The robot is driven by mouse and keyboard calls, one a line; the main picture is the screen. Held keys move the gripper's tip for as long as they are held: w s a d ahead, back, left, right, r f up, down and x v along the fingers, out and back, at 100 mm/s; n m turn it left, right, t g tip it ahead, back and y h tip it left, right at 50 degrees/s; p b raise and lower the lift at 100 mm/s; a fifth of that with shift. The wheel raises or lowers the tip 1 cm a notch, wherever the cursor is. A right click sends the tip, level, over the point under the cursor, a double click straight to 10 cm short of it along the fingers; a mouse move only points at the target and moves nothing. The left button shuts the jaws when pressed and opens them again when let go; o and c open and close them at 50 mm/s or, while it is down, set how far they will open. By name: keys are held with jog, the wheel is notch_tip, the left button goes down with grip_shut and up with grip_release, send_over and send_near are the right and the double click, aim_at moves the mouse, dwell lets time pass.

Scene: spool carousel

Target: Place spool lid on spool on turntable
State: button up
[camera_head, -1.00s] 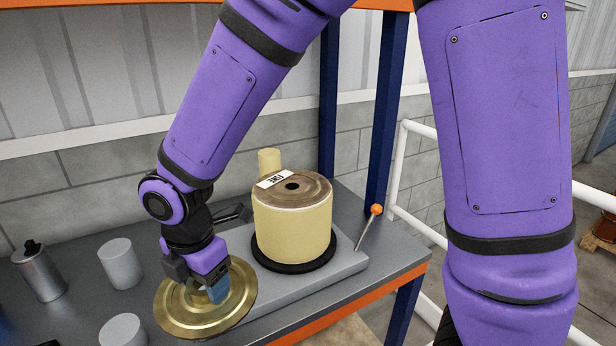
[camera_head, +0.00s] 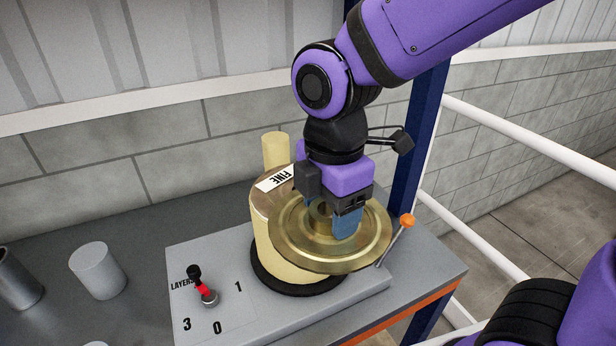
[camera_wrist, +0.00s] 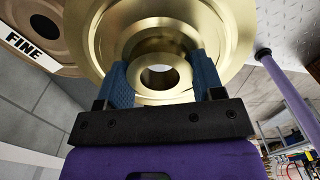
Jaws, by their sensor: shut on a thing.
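My gripper (camera_head: 333,222) is shut on the hub of the brass spool lid (camera_head: 290,235), a round flanged disc. The wrist view shows both blue fingers on either side of the lid's hub (camera_wrist: 158,60). The spool (camera_head: 266,240), a cream cylinder with a brown top and a FINE label, stands upright on the black turntable (camera_head: 290,285). In the head view the lid overlaps the right part of the spool and hides much of its top. The wrist view shows the spool's top (camera_wrist: 40,28) at the upper left, off to the side of the lid.
A grey base plate (camera_head: 190,260) carries the turntable and a red-black lever (camera_head: 204,287) beside layer numbers. An orange-tipped rod (camera_head: 406,221) stands close right of the lid. A cream cylinder (camera_head: 275,150) is behind the spool. Grey cylinders (camera_head: 98,270) stand at left.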

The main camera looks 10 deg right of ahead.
jog(key=w+f, duration=0.2)
jog(key=w, duration=0.5)
jog(key=w+f, duration=0.3)
jog(key=w, duration=0.5)
jog(key=shift+a, duration=0.4)
jog(key=o, duration=1.3)
jog(key=shift+f, duration=0.1)
